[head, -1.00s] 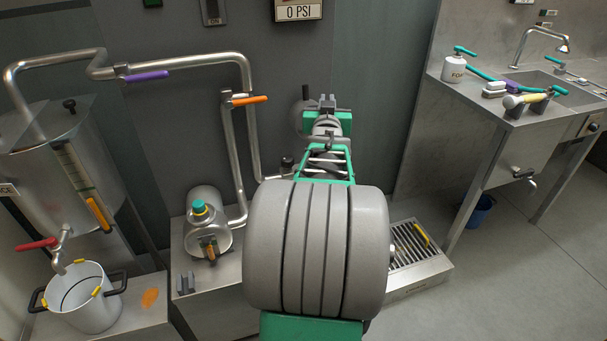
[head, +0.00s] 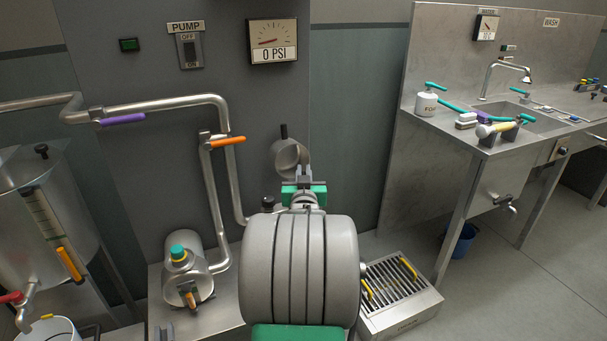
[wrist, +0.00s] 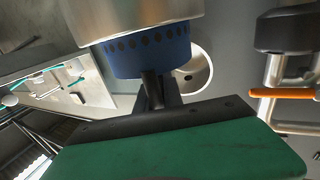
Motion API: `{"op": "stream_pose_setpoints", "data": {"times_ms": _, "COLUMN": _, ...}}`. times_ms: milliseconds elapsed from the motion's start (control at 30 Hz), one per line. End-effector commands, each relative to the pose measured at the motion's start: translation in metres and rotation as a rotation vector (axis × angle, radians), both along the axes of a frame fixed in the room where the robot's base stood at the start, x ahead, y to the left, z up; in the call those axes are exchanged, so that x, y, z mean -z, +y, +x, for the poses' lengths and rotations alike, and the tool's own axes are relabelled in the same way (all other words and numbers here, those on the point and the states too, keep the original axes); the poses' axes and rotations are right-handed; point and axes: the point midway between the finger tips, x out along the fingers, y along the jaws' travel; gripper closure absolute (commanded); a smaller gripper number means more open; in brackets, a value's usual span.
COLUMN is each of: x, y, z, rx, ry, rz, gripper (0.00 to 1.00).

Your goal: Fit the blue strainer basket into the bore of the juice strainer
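In the wrist view the blue strainer basket (wrist: 150,52) shows as a perforated blue band and underside. Its upper part is hidden by a large metal cylinder (wrist: 135,15); I cannot tell how far it sits inside. My gripper (wrist: 156,88) is directly beneath, its dark fingers close together on the basket's underside. In the head view my gripper (head: 303,178) is in front of the wall, just below a grey cylindrical body (head: 288,157) with a black handle, which looks like the juice strainer. The blue basket cannot be made out in the head view.
Pipes with a purple lever (head: 122,119) and an orange lever (head: 228,141) run along the wall at left. A pump (head: 184,275) stands below them. A slatted drain tray (head: 400,296) lies at lower right. The sink bench (head: 480,135) is at right.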

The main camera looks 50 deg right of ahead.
Motion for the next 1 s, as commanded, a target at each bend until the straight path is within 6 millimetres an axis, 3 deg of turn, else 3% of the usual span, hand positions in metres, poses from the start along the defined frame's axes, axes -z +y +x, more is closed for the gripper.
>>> {"op": "stream_pose_setpoints", "data": {"times_ms": 233, "x": -0.001, "y": 0.0, "z": 0.0, "rx": 0.001, "ry": 0.0, "rz": 0.0, "gripper": 0.68}}
{"op": "stream_pose_setpoints", "data": {"times_ms": 567, "x": -0.005, "y": 0.002, "z": -0.002, "rx": 0.001, "ry": 0.0, "rz": 0.0, "gripper": 0.68}}
{"op": "stream_pose_setpoints", "data": {"times_ms": 1000, "x": -0.005, "y": 0.082, "z": -0.063, "rx": 0.002, "ry": -0.001, "rz": -0.002, "gripper": 0.68}}
